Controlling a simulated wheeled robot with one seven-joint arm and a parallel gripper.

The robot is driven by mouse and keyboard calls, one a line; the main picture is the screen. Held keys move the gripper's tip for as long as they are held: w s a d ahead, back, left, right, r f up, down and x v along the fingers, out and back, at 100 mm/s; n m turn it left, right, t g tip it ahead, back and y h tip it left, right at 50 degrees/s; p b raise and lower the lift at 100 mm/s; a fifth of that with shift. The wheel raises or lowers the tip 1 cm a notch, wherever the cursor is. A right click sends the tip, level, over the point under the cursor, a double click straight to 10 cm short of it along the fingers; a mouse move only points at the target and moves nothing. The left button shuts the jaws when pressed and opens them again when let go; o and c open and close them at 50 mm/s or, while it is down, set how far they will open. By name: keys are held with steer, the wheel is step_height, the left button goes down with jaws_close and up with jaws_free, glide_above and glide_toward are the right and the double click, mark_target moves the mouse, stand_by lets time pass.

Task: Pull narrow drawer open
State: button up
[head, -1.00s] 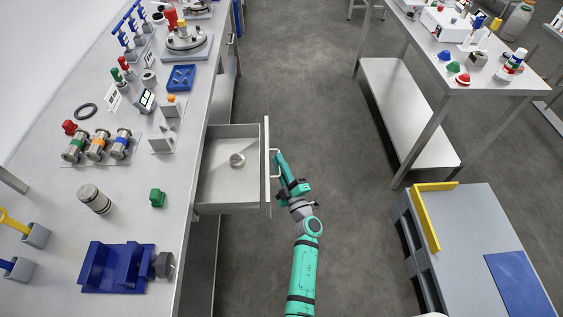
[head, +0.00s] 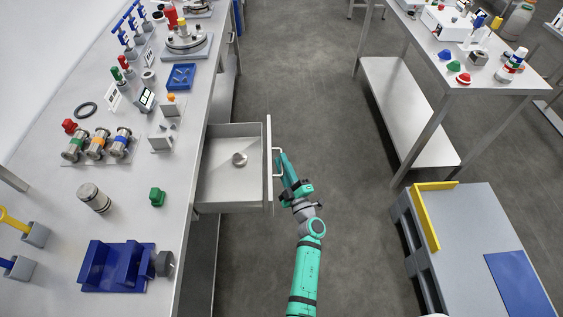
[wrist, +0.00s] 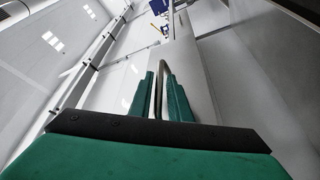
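The narrow drawer (head: 225,196) stands pulled out from the workbench, with its inside showing. A small round metal piece (head: 239,159) lies in it. Its bar handle (head: 276,149) is on the outer face of the drawer front. My gripper (head: 280,166) is at the handle, to the right of the drawer front. In the wrist view, the handle (wrist: 158,84) passes between the two green fingers of my gripper (wrist: 160,76), which are closed around it. The exact contact on the handle is too small to tell.
The workbench (head: 110,210) at left carries valves, a blue fixture (head: 115,267) and several small parts. A grey platform (head: 465,225) with a yellow edge stands at lower right, below a metal table (head: 490,75). The floor (head: 320,100) between them is clear.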

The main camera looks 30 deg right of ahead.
steer(key=v, duration=1)
